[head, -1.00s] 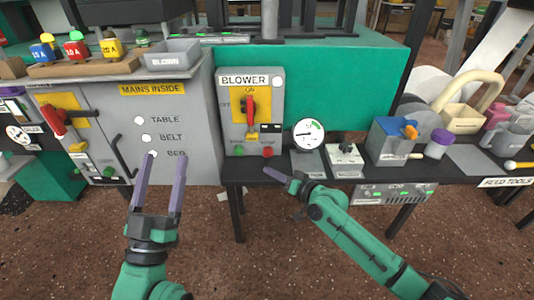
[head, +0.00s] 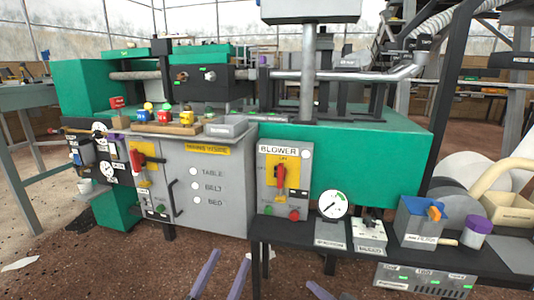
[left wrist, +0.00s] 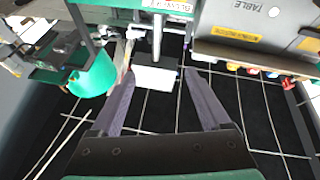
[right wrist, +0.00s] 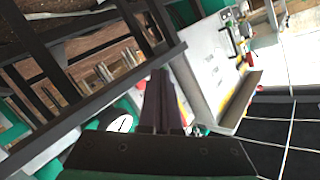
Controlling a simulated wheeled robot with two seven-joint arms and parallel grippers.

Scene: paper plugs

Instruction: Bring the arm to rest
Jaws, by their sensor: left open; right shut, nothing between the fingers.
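My left gripper (head: 220,278) shows at the bottom of the head view, only its two purple fingers in sight. They are apart, with nothing between them, in front of and below the grey cabinet. It also shows in the left wrist view (left wrist: 155,95), open and empty. My right gripper (head: 318,291) barely shows at the bottom edge of the head view, in front of the black bench. In the right wrist view (right wrist: 161,75) its fingers are together with nothing held. Most of both arms is out of the head view.
The grey cabinet (head: 222,215) and the blower panel (head: 285,205) with its red lever stand ahead. The black bench (head: 345,248) on the right carries a gauge (head: 332,204), a blue-grey box (head: 418,222) and a purple-lidded jar (head: 476,232). Brown floor (head: 100,265) in front is open.

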